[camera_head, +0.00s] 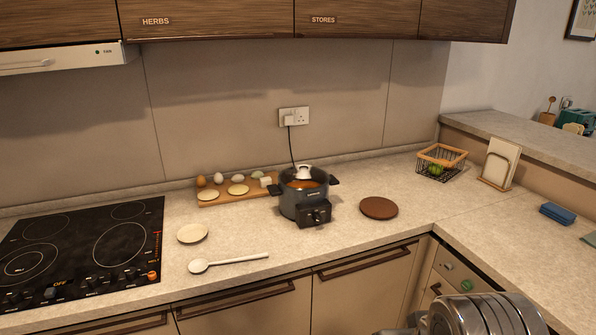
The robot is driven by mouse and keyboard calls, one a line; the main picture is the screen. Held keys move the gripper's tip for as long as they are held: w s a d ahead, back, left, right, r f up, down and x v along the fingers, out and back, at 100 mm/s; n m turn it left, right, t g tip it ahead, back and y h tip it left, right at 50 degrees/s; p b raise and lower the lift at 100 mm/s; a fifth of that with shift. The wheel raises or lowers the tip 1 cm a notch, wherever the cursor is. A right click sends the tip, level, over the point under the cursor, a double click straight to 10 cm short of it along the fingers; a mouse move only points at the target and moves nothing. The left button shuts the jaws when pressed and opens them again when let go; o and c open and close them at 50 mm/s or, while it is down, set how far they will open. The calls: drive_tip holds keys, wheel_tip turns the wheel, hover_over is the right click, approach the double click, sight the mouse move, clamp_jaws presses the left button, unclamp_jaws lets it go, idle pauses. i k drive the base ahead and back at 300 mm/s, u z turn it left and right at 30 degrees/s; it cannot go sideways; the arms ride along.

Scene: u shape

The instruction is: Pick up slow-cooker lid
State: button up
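The slow-cooker lid (304,174) sits on top of the dark slow cooker (303,204), in the middle of the counter. The lid looks like clear glass with a pale knob, and orange-brown shows through it. The cooker has black side handles and a dial box at its front. A cord runs from behind it up to the wall socket. The ribbed silver metal at the bottom right looks like part of my arm. No gripper fingers are in view, and nothing touches the lid.
A wooden board (221,193) with eggs and pale rounds lies left of the cooker. A brown round mat (378,208) lies to its right. A spoon (228,262) and a small plate (193,233) lie near the black hob (80,250). A wire basket (441,163) stands farther right.

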sight(283, 178)
drive_tip(key=u, duration=0.3)
drive_tip(key=i, duration=0.7)
drive_tip(key=u, duration=0.7)
drive_tip(key=i, duration=0.5)
drive_tip(key=u, duration=0.25)
